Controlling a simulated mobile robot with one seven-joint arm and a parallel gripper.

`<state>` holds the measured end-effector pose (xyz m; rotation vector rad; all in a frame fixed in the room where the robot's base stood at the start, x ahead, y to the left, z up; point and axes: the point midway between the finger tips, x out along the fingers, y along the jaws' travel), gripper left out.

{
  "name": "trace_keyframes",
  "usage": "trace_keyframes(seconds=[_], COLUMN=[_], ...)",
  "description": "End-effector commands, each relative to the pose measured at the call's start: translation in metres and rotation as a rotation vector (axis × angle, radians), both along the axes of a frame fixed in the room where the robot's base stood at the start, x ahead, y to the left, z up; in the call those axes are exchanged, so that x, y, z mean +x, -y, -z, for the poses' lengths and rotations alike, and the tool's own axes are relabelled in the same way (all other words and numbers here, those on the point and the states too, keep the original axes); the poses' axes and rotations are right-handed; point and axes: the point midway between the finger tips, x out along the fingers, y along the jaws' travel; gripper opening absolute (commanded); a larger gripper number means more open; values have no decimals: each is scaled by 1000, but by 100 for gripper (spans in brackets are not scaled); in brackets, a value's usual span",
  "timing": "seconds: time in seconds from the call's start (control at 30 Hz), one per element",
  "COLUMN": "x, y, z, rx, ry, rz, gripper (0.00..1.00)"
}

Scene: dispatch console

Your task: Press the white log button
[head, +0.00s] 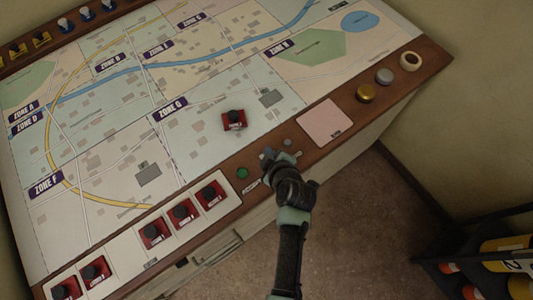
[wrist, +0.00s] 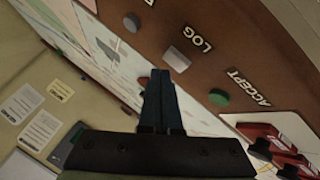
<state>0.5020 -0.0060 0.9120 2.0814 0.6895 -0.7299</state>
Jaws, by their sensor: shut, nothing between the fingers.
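The white log button (wrist: 177,59) is a small pale square on the brown wooden edge strip, beside the LOG label (wrist: 198,39) in the wrist view. My gripper (wrist: 160,74) is shut and empty, with its fingertips just left of and below the button in that view. I cannot tell whether the tips touch the strip. In the head view my gripper (head: 268,156) is over the strip between the green accept button (head: 242,173) and a grey button (head: 287,142). My gripper appears to cover the log button there.
The green accept button also shows in the wrist view (wrist: 219,97), close to my fingers. Red blocks with black knobs (head: 181,213) line the front left. Another red block (head: 234,120) stands on the map. A pink pad (head: 325,123) lies to the right.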

Motion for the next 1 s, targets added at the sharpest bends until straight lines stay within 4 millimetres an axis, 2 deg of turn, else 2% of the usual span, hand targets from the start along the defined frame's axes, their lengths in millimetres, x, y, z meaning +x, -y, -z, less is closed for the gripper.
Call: trace_keyframes(seconds=[0.37,1.0], x=[0,0], y=[0,0], z=[10,11], rx=[0,0], ry=[0,0], rz=[0,0], gripper=[0,0])
